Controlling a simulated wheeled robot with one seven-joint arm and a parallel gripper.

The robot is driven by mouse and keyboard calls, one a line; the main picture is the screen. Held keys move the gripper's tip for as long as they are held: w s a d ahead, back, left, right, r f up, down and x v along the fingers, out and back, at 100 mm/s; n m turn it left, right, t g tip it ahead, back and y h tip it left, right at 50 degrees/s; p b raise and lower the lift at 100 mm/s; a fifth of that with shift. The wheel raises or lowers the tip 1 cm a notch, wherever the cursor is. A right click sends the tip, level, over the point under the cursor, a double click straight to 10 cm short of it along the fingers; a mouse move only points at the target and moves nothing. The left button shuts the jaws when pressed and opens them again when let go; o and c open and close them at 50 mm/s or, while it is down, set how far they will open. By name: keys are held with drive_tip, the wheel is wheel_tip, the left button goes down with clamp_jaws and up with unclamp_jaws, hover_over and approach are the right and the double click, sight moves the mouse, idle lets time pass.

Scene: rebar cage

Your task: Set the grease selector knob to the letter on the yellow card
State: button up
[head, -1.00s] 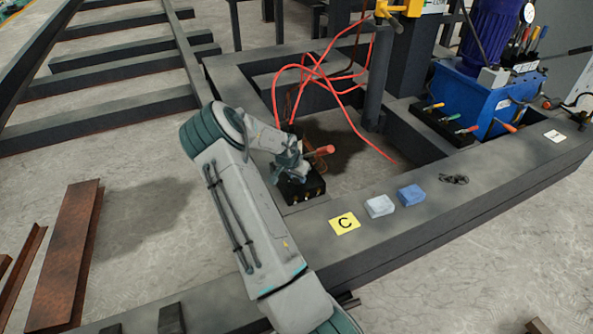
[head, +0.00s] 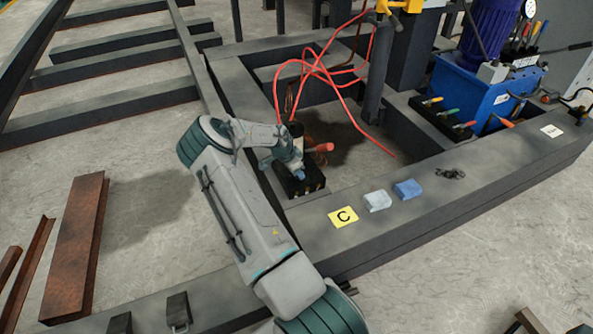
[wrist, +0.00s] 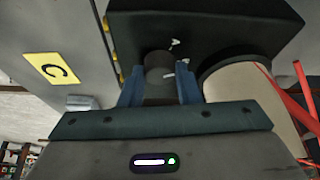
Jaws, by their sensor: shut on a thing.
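The yellow card (head: 343,217) lies on the dark beam and shows the letter C. It also shows, tilted, at the left of the wrist view (wrist: 52,69). A black box (head: 312,181) stands beside the beam; its dark face (wrist: 215,22) fills the top of the wrist view. The dark round selector knob (wrist: 160,64) sticks out from that face, with small white marks beside it. My gripper (wrist: 159,84) is shut on the knob, a blue finger on each side. The marks are too small to read as letters. In the head view my gripper (head: 296,172) covers the knob.
A red-ended handle (head: 319,147) and red hoses (head: 300,75) are close behind the box. A pale block (head: 377,200), a blue block (head: 408,188) and a dark coil (head: 451,174) lie along the beam. A blue machine (head: 500,95) stands at the back right.

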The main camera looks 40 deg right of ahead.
drive_tip(key=shift+w, duration=0.1)
drive_tip(key=o, duration=1)
drive_tip(key=p+v, duration=0.3)
drive_tip(key=v, duration=1.1)
drive_tip(key=shift+d+p, duration=0.1)
drive_tip(key=shift+p, duration=0.3)
drive_tip(key=shift+c, duration=0.2)
